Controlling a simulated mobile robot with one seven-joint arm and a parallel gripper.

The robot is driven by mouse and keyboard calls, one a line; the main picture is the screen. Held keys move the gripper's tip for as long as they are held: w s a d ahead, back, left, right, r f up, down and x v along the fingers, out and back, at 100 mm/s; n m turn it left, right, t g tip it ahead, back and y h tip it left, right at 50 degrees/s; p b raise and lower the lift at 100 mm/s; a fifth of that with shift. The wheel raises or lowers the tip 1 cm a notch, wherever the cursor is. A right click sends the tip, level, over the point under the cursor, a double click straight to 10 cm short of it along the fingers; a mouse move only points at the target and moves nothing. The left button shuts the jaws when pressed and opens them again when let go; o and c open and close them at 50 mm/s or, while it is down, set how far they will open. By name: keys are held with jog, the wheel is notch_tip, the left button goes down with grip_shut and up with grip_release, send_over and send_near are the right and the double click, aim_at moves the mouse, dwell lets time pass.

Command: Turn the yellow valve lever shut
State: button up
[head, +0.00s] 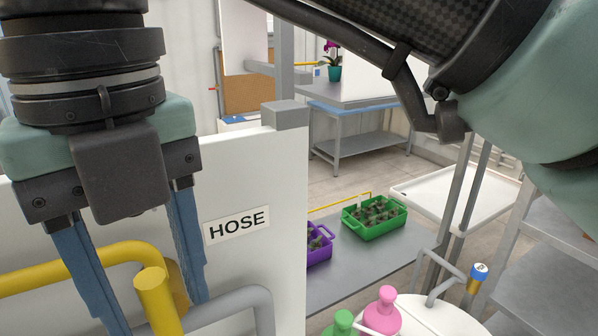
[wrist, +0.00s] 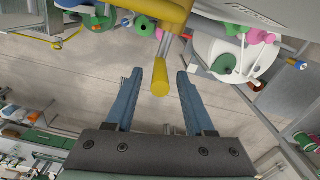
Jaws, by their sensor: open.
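The yellow valve lever's rounded grip (head: 153,283) stands out in front of a white panel marked HOSE, at the lower left of the head view. In the wrist view the yellow grip (wrist: 160,83) sits on a grey stem. My gripper (head: 158,316) has its two blue fingers pointing down, one on each side of the grip. In the wrist view my gripper (wrist: 160,72) is open, with a visible gap between the grip and each finger. The lever's pivot is hidden in the head view.
A yellow pipe (head: 70,270) and a grey pipe (head: 240,303) run along the white panel (head: 270,200) close to the fingers. Beyond it are a green tray (head: 378,232) of plants, a purple tray (head: 327,232), and pink and green bottles. Open floor lies behind.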

jog(key=shift+f, duration=0.4)
grip_shut()
dwell(1.2)
